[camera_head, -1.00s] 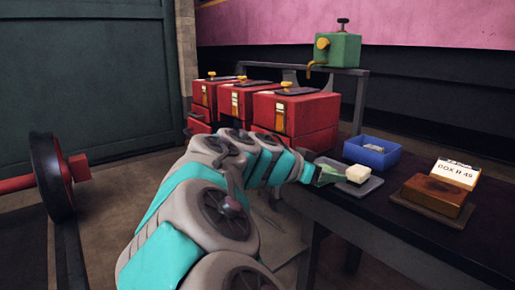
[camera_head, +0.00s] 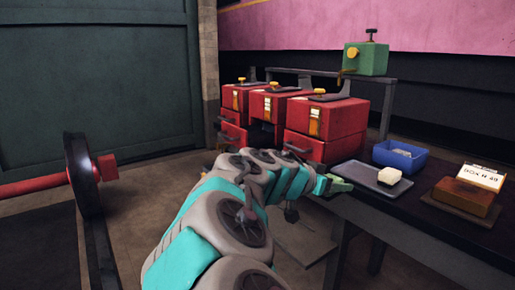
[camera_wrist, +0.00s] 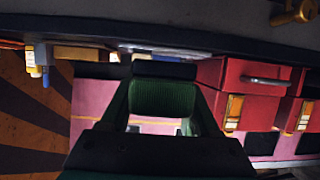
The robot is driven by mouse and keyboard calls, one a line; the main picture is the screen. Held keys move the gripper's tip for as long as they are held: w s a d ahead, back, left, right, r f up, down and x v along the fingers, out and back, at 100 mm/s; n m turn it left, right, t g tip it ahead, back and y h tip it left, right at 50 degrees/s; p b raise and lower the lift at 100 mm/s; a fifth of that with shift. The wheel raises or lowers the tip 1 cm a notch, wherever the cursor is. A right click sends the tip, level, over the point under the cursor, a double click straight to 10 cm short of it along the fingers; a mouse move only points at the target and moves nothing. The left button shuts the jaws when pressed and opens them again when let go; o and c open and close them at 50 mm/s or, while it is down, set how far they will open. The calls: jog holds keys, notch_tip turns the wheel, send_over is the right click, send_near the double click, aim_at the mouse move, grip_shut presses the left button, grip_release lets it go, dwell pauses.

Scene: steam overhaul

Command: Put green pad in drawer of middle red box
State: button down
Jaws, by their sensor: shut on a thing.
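The green pad (camera_wrist: 163,98) shows in the wrist view as a ribbed dark green block between the two green fingers of my gripper (camera_wrist: 163,108), which is shut on it. In the head view my gripper (camera_head: 338,186) is at the left edge of the grey tray (camera_head: 356,170); the pad cannot be made out there. The middle red box (camera_head: 275,106) stands between the left red box (camera_head: 238,97) and the right red box (camera_head: 328,117). Below the middle box is a dark gap (camera_head: 262,132); my arm and the right box hide the rest, so its drawer's state is unclear.
A cream block (camera_head: 389,176) lies on the tray. A blue bin (camera_head: 400,155) and a brown block with a card (camera_head: 465,202) stand to its right on the dark table. A green machine (camera_head: 366,58) sits on a rack behind. A wheel (camera_head: 82,173) stands at left.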

jog(key=w+a+f+n+t+y+p, duration=0.4)
jog(key=w+f+n+y+p, duration=0.2)
jog(key=w+f+n+y, duration=0.15)
jog(key=w+f+n+t+y, duration=0.1)
jog(key=w+f+n+y, duration=0.2)
jog(key=f, duration=1)
jog(key=shift+d+f, duration=0.15)
jog(key=shift+f, duration=0.25)
